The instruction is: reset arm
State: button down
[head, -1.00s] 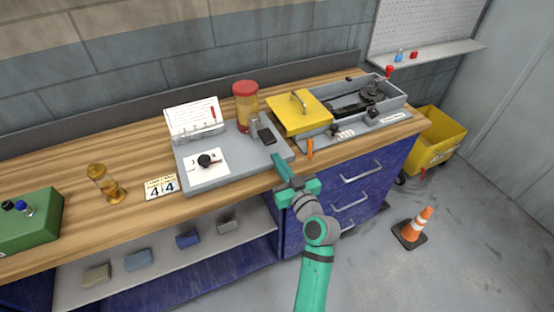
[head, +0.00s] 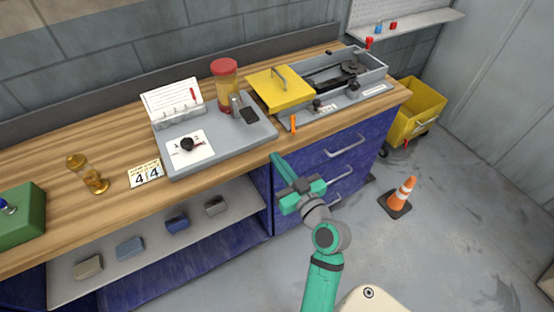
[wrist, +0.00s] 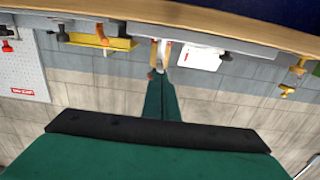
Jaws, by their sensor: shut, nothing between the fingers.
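My gripper (head: 277,160) is green and shut, with nothing between its fingers. In the head view it is in front of the workbench (head: 110,205), near the front edge and beside the grey board (head: 213,157). In the wrist view the shut fingers (wrist: 160,95) point toward the bench edge and the wall, with the bench upside down at the top. I cannot tell the exact gap between the fingertips and the bench edge.
An orange cone (head: 401,195) and a yellow bin (head: 418,105) stand on the floor. Open floor lies at the right.

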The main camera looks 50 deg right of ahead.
dwell(0.6)
jog(key=s+a+f+m+g, duration=0.1)
jog(key=s+a+f, duration=0.1)
jog(key=a+f, duration=0.6)
jog(key=s+a+f+g, duration=0.25)
jog(key=a+f, duration=0.45)
jog(key=a, duration=0.4)
jog(key=s+a+r+n+t+y, duration=0.1)
jog(key=s+a+n+y, duration=0.1)
jog(key=s+a, duration=0.6)
jog(key=s+a+r+n+t+y, duration=0.1)
jog(key=s+a+r+n+y, duration=0.1)
jog(key=s+a, duration=0.7)
jog(key=shift+s+a+r+n+y, duration=0.15)
jog(key=shift+a+r+n+y, duration=0.15)
jog(key=shift+a+y, duration=0.6)
